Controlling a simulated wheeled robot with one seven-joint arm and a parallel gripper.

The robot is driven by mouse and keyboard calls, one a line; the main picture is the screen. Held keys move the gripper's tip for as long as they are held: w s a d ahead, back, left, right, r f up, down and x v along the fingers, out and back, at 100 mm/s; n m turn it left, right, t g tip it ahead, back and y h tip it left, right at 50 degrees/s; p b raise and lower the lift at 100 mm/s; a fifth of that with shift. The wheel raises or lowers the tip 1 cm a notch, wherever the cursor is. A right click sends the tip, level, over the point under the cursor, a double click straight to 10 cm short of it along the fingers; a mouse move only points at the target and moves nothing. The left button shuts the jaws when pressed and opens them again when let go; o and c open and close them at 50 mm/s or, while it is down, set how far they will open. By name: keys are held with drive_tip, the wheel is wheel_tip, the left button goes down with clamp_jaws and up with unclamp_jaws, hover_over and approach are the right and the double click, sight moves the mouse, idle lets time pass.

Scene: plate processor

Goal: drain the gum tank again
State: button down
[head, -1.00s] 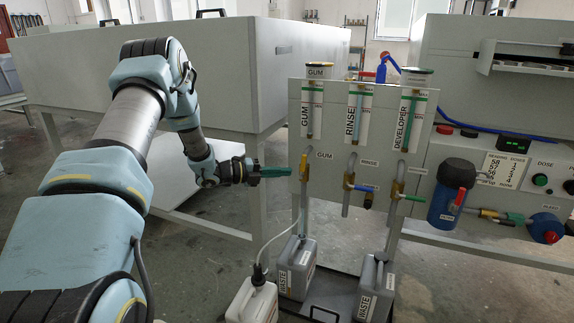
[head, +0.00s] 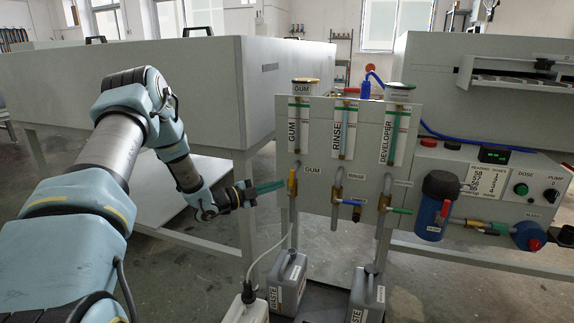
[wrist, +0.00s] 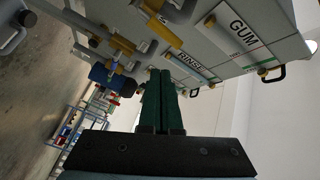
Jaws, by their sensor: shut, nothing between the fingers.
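The gum tank shows on the grey panel (head: 315,188) as a GUM sight gauge (head: 298,125) below its lid (head: 306,81). The gum valve (head: 292,181), with yellow parts, sits at the panel's left edge under this gauge; its yellow lever looks upright along the pipe. My gripper (head: 281,184) is shut and empty, with green fingertips just left of the valve; I cannot tell whether they touch. In the wrist view the closed fingers (wrist: 163,100) point up at the panel, where the GUM label (wrist: 243,33) shows. A grey waste canister (head: 288,285) stands below the gum pipe.
The rinse valve's blue lever (head: 350,202) and developer valve's green lever (head: 400,211) lie sideways to the right. A white canister (head: 247,307) with a hose and a second grey waste canister (head: 367,296) stand below. A large grey cabinet (head: 130,90) is behind my arm.

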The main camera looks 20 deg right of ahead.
sight(291, 181)
drive_tip(key=w+d+m+t+y+p, duration=0.1)
drive_tip(key=m+t, duration=0.3)
drive_tip(key=m, duration=0.7)
drive_tip(key=w+d+f+m+t+y+p, duration=0.1)
drive_tip(key=m+t+y, duration=0.3)
drive_tip(key=m, duration=0.7)
drive_tip(key=w+d+m+t+y+p, duration=0.2)
drive_tip(key=m+t, duration=0.2)
drive_tip(key=m, duration=0.7)
drive_tip(key=shift+w+d+f+t+y, duration=0.15)
drive_tip(key=shift+w+d+t+y, duration=0.15)
drive_tip(key=shift+t, duration=0.1)
